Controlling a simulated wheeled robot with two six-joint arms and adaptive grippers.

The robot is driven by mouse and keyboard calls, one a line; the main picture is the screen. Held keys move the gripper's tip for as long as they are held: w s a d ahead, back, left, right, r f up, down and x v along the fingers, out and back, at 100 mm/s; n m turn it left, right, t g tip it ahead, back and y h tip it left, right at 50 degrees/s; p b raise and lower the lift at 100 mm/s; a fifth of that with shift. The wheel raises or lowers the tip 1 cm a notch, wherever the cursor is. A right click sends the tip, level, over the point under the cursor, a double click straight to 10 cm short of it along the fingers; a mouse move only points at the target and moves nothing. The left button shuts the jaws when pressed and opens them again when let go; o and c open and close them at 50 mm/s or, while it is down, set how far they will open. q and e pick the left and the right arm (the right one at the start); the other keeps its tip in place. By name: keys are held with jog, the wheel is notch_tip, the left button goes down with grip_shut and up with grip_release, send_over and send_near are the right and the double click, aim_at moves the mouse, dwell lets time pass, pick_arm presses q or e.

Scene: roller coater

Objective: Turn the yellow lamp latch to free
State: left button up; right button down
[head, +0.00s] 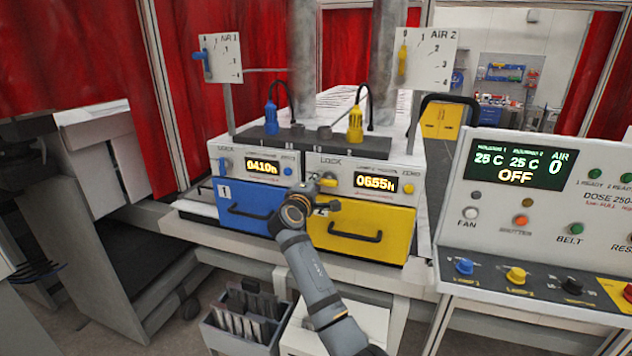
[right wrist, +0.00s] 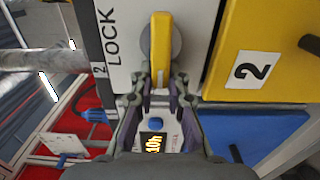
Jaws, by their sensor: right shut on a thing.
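The yellow latch (head: 328,182) is a small bar on a round grey knob, beside the word LOCK on the white front above the yellow drawer (head: 345,226). In the head view it lies roughly level. My right gripper (head: 310,191) reaches it from below left, partly hiding it. In the right wrist view the latch (right wrist: 160,48) runs parallel to the LOCK lettering, and the fingers of my right gripper (right wrist: 160,84) are shut on its near end. The yellow lamp (head: 355,124) stands upright on top of the unit. My left gripper is not in view.
The blue drawer (head: 246,205) is shut, left of the yellow one. Displays (head: 376,183) and small buttons sit right of the latch. A control panel (head: 540,200) stands at right. A bin of dark plates (head: 244,318) is on the floor below.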

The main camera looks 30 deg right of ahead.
jog(key=shift+f, duration=0.35)
jog(key=c, duration=1.3)
grip_release()
jog(key=shift+r, duration=0.1)
jog(key=shift+s+d+r, duration=0.1)
jog(key=shift+s+d, duration=0.05)
jog(key=shift+d, duration=0.05)
jog(key=v, duration=0.7)
jog(key=shift+s+a, duration=0.1)
jog(key=shift+a, duration=0.1)
